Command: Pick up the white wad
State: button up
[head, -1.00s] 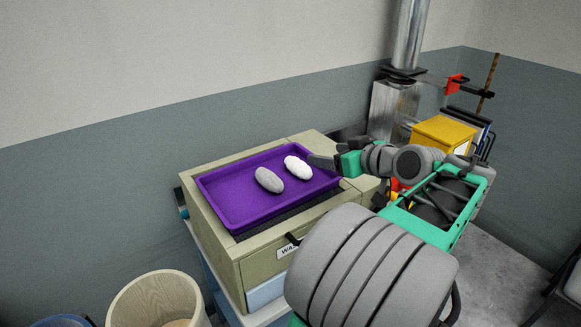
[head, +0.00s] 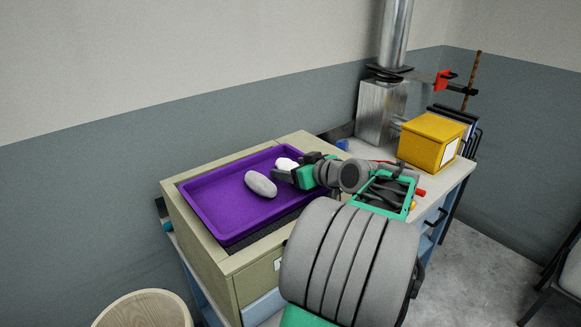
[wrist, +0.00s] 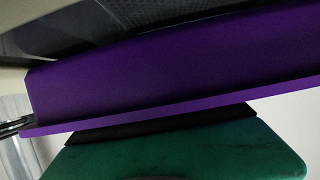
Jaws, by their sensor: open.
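The white wad (head: 286,163) lies in the purple tray (head: 222,222), near its right end, and is partly hidden behind my gripper. A grey wad (head: 260,184) lies in the tray just left of it and lower in the picture. My gripper (head: 279,176) is open at the tray's right side, its fingers pointing left, close to both wads. I cannot tell whether it touches either one. In the wrist view the tray (wrist: 170,85) shows its purple wall close up, and neither wad can be made out clearly.
The tray sits on a beige drawer cabinet (head: 200,243). A yellow box (head: 428,142) and a metal duct (head: 380,110) stand on the bench to the right. A wooden bin (head: 145,310) is on the floor at the front left.

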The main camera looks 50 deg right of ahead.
jog(key=shift+w+f, duration=0.1)
jog(key=shift+w, duration=0.05)
jog(key=shift+c, duration=0.4)
jog(key=c, duration=1.4)
